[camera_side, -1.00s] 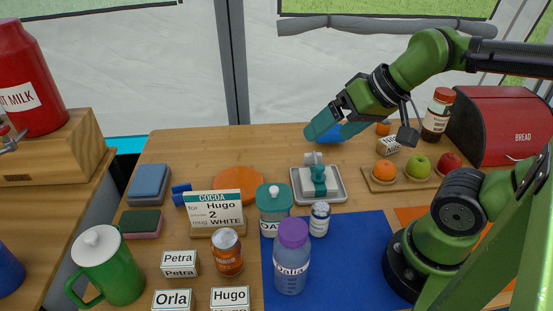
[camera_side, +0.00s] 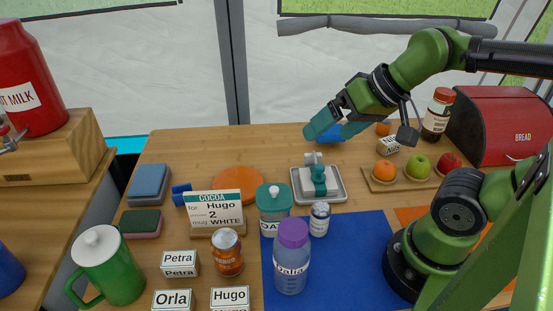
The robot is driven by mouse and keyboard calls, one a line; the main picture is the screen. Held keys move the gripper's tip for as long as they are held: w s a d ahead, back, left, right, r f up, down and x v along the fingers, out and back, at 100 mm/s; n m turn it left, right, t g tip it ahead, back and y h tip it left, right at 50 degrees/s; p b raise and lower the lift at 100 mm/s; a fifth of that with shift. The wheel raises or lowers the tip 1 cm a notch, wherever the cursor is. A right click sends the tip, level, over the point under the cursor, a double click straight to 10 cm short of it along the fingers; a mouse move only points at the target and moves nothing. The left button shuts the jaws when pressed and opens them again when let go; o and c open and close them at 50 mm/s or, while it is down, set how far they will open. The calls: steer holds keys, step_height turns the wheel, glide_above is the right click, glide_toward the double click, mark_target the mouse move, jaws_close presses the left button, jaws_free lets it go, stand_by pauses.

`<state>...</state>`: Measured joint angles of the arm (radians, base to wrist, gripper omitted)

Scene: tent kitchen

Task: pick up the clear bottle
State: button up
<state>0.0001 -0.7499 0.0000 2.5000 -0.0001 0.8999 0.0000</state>
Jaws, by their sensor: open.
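The clear bottle (camera_side: 291,268) stands upright at the front of the blue mat (camera_side: 345,270). It has a purple lid and a label reading Dalia. My gripper (camera_side: 328,130) is open and empty, with teal fingers. It is above the back part of the table, behind and to the right of the bottle and well apart from it.
A teal-lidded jar (camera_side: 274,209) and a small white-labelled can (camera_side: 319,219) stand close behind the bottle. An orange can (camera_side: 228,252) stands to its left. A grey tray (camera_side: 336,198) lies farther back. The mat right of the bottle is clear.

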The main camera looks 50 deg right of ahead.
steer(key=shift+a, duration=0.1)
steer(key=m+g+h, duration=0.2)
steer(key=m+g, duration=0.5)
steer(key=m, duration=0.4)
glide_toward(293, 229)
steer(key=f, duration=0.7)
steer(key=shift+w+a+f, duration=0.1)
steer(key=shift+a+f, duration=0.15)
steer(key=shift+f, duration=0.05)
steer(key=f, duration=0.5)
steer(key=shift+d, duration=0.2)
